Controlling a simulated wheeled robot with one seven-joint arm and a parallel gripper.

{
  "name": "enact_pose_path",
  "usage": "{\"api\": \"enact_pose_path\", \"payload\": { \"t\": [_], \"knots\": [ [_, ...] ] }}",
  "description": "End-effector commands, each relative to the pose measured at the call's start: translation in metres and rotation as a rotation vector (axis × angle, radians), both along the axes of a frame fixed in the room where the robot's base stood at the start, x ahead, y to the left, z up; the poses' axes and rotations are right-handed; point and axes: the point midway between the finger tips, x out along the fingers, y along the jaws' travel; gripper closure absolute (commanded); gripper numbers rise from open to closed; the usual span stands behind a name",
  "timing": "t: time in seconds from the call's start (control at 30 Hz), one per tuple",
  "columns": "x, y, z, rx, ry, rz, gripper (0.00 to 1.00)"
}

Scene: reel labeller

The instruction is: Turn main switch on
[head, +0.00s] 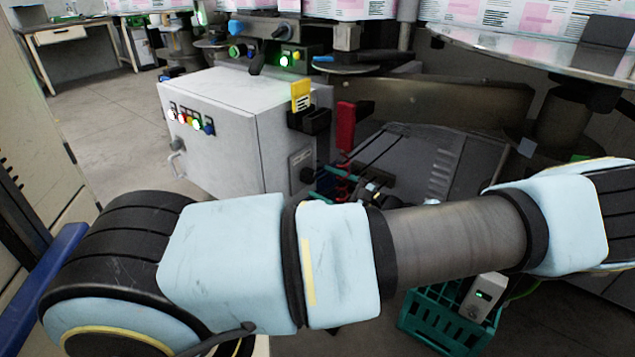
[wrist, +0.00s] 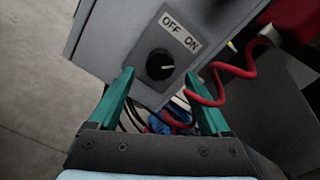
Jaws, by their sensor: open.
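The main switch is a round black knob (wrist: 160,65) on a grey face of the machine box, beneath a white OFF/ON label (wrist: 180,31). Its white mark points right in the wrist view and seems to lean to the ON side. My gripper (wrist: 158,74) is open, with its teal fingers on either side of the knob. I cannot tell whether they touch it. In the head view the white control box (head: 215,128) shows the label plate (head: 301,157) on its right side. My arm hides part of the area below.
A red coiled cable (wrist: 220,94) hangs right of the knob. A red part (head: 345,126) and a yellow tag (head: 301,96) stand by the box. A teal crate (head: 425,320) sits below my arm. Open floor (head: 105,120) lies left of the box.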

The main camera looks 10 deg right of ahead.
Motion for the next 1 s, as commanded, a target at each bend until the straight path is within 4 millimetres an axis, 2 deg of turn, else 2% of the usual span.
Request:
{"api": "enact_pose_path", "payload": {
  "t": [0.03, 0.2, 0.5, 0.87, 0.97, 1.0],
  "knots": [
    [-0.008, -0.009, -0.003, -0.004, 0.001, -0.004, 0.19],
    [-0.033, -0.032, -0.002, -0.002, 0.001, -0.004, 0.19],
    [-0.054, -0.052, -0.001, 0.0, 0.0, -0.001, 0.19],
    [-0.055, -0.05, 0.0, -0.005, 0.006, 0.008, 0.19],
    [-0.051, -0.033, 0.001, -0.047, 0.039, 0.068, 0.19],
    [-0.05, -0.021, 0.001, -0.077, 0.063, 0.111, 0.19]
  ]
}}
